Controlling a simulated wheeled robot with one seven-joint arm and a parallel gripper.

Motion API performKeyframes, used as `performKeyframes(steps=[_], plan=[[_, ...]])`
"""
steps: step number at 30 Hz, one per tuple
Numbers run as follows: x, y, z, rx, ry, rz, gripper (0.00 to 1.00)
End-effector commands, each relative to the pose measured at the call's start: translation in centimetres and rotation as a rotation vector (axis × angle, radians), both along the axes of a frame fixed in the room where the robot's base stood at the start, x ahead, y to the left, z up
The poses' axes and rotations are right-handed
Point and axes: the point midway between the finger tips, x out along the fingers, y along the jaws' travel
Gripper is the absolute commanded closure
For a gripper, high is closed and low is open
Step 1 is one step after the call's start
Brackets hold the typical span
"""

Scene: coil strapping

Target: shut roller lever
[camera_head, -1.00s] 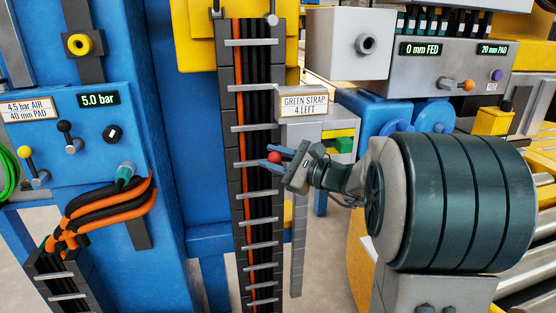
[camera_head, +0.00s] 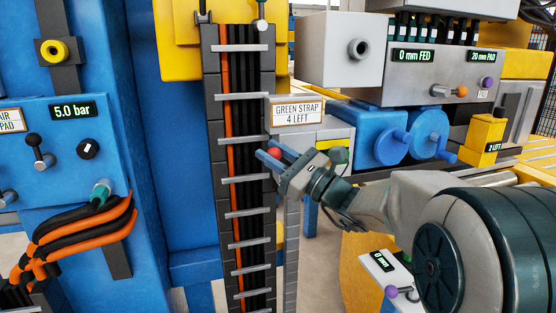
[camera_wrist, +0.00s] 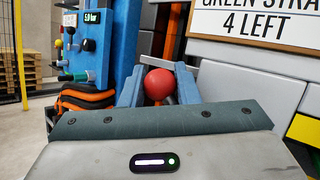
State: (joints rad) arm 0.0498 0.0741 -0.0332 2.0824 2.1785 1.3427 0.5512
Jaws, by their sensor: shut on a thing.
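A red ball knob (camera_head: 274,153) sits in front of the left edge of the strap dispenser with the "GREEN STRAP 4 LEFT" sign (camera_head: 297,112). My gripper (camera_head: 268,155) has its two blue fingers on either side of the knob and is shut on it. The wrist view shows the red ball (camera_wrist: 160,84) between the blue finger pads. The stem below the ball is hidden by my gripper, so I cannot tell how the lever is tilted. No label naming it as the roller lever is readable.
A cable ladder (camera_head: 240,170) stands just left of my gripper. Blue cylinders with handles (camera_head: 405,137) and a grey panel reading "0 mm FED" (camera_head: 440,65) are to the right. A blue panel (camera_head: 60,150) reading 5.0 bar is at left. A small white display box (camera_head: 385,268) is low right.

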Motion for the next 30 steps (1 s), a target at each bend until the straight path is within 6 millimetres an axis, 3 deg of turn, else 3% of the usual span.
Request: performKeyframes(steps=[11, 12, 14, 25, 30], plan=[[0.0, 0.0, -0.2, 0.004, 0.007, 0.002, 1.0], [0.0, 0.0, -0.2, 0.004, 0.007, 0.002, 0.63], [0.0, 0.0, -0.2, 0.003, 0.006, 0.002, 0.51], [0.0, -0.3, -0.1, 0.004, 0.002, -0.001, 0.51], [-0.4, -1.3, -0.9, 0.004, 0.003, 0.001, 0.51]])
